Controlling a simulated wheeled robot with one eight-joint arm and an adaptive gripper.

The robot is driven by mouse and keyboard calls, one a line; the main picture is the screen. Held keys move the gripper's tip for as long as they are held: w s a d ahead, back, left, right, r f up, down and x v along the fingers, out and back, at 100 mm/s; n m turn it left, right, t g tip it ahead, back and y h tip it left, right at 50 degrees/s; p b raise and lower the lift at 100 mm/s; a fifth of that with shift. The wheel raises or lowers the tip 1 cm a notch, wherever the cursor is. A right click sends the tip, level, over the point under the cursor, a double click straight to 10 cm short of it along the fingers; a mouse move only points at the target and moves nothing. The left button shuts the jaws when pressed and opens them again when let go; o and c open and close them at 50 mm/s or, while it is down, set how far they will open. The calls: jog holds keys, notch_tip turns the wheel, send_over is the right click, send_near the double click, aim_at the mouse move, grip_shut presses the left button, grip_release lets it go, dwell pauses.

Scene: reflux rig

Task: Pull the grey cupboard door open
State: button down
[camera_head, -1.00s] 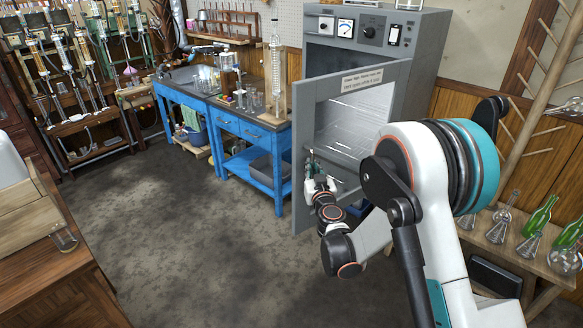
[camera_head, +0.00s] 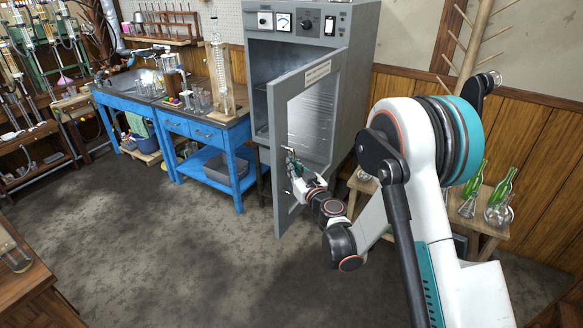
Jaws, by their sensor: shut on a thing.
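The grey cupboard door (camera_head: 281,115) has a glass pane and a paper label along its top. It stands swung out from the grey cabinet (camera_head: 350,70), and part of the cabinet's inside shows past its left edge. My gripper (camera_head: 290,162) is at the left part of the door, around mid-height, at the handle side. It is shut on the door's handle, which my fingers mostly hide. My white and teal arm reaches in from the right and covers the lower right of the door.
A blue workbench (camera_head: 238,165) with glassware stands left of the cabinet. A low wooden bench with green bottles (camera_head: 502,185) is at the right, behind my arm. A wooden table (camera_head: 30,290) is at the lower left. The floor (camera_head: 190,235) between is clear.

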jog(key=shift+s+a+f, duration=0.1)
jog(key=shift+s+a, duration=0.15)
jog(key=shift+a, duration=0.05)
jog(key=c, duration=1.7)
grip_release()
jog(key=shift+s+a, duration=0.1)
jog(key=shift+a, duration=0.1)
jog(key=shift+o, duration=0.2)
jog(key=shift+d, duration=0.15)
jog(key=shift+r, duration=0.2)
